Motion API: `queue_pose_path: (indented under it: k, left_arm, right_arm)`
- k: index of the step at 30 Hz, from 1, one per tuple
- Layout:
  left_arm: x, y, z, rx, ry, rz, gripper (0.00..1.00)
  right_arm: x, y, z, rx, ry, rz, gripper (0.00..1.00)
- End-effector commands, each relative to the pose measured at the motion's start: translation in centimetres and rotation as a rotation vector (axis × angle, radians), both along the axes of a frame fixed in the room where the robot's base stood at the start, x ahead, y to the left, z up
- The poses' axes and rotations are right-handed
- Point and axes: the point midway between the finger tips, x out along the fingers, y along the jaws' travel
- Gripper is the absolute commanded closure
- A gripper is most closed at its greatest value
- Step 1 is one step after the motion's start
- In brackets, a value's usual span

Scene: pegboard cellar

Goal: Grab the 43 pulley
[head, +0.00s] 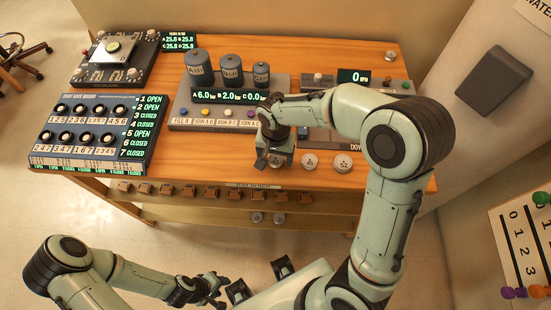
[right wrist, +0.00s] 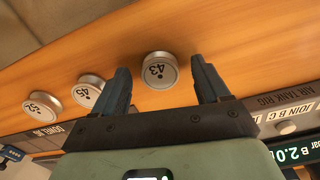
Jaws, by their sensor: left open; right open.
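The 43 pulley (right wrist: 158,70) is a small silvery disc with "43" on its top. It sits on the wooden bench top (right wrist: 215,35). In the right wrist view it lies between the two open fingers of my right gripper (right wrist: 165,88), with a gap visible on each side. In the head view my right gripper (head: 275,160) is over the bench's front part and largely hides this pulley. My left gripper (head: 218,291) is open and empty, low in front of the bench and away from the pulleys.
Two similar pulleys, marked 45 (right wrist: 89,90) and apparently 52 (right wrist: 43,106), stand beside the 43 pulley. They show to the right of my right gripper in the head view (head: 309,161). The air tank rig (head: 215,122) stands behind; a gate-number panel (head: 95,130) is at left.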

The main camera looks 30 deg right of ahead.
Motion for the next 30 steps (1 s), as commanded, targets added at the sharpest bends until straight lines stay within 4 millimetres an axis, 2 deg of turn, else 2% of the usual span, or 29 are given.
queue_pose_path:
  k: [7,12,13,23,26,30]
  left_arm:
    - [0.0,0.0,0.0,0.0,0.0,0.0,0.57]
    - [0.0,0.0,0.0,0.0,0.0,0.0,0.57]
    - [0.0,0.0,0.0,0.0,0.0,0.0,0.57]
    - [0.0,0.0,0.0,0.0,0.0,0.0,0.57]
    - [0.1,0.0,0.1,0.0,-0.001,0.0,0.57]
    - [0.2,0.0,0.4,0.0,-0.002,0.0,0.57]
  right_arm:
    - [0.0,0.0,-0.2,0.0,-0.001,0.0,0.25]
    - [0.0,0.0,-0.2,0.0,-0.001,0.0,0.8]
    - [0.0,0.0,-0.2,0.0,-0.001,0.0,0.86]
    - [0.1,0.0,0.1,0.001,-0.002,0.0,0.86]
    - [0.1,0.0,0.7,0.001,-0.003,0.0,0.86]
    - [0.2,0.0,2.6,0.003,-0.008,0.0,0.86]
